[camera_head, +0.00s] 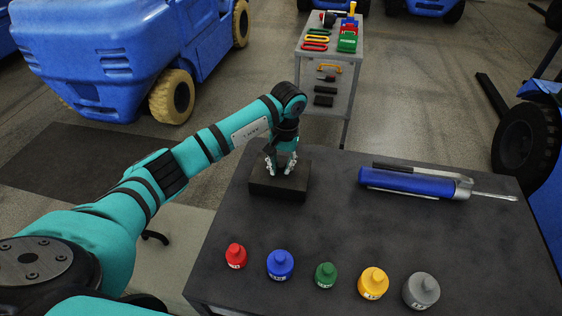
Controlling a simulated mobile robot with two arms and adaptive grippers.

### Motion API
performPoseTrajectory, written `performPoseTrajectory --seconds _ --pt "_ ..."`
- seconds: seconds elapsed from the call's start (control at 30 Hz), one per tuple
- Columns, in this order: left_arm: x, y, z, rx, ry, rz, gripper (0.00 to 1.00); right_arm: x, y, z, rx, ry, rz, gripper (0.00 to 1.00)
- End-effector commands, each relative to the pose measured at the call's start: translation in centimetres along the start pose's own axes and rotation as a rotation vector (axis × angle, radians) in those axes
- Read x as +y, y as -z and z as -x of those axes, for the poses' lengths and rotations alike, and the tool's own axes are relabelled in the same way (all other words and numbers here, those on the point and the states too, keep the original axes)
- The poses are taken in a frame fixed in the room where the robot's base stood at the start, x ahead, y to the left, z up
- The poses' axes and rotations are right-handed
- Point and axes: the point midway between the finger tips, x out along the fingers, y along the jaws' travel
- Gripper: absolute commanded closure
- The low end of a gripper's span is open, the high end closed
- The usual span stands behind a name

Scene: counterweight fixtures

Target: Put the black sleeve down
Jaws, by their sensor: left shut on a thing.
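The black sleeve (280,187) looks like a dark, box-shaped block at the back left of the dark table (330,235). My left gripper (280,168) points down over it, with its fingers closed at the sleeve's upper side. The sleeve is at or very near the table surface; I cannot tell whether its underside touches. The fingertips' contact is partly hidden. My right gripper is not in view.
Red (236,257), blue (280,265), green (325,275), yellow (373,283) and grey (421,291) weights line the table's front. A blue tool (415,182) with a black bar lies back right. The table's middle is clear. A tool cart (345,75) stands behind.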

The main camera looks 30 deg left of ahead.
Motion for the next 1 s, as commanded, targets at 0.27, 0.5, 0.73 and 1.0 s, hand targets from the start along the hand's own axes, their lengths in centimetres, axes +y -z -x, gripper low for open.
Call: performPoseTrajectory --seconds 0.27,0.5,0.73,1.0 --pt "0.0 0.1 -0.4 0.003 -0.001 0.0 1.0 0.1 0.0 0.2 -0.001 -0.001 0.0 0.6" --pt "0.0 0.0 -0.5 0.002 0.0 0.0 0.6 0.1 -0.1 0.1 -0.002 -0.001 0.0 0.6" --pt "0.0 0.0 -0.5 0.002 -0.001 0.0 0.55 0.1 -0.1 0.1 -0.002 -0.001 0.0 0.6" --pt "0.0 0.2 1.4 0.007 -0.001 -0.001 0.55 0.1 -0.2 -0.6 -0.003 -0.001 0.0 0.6"
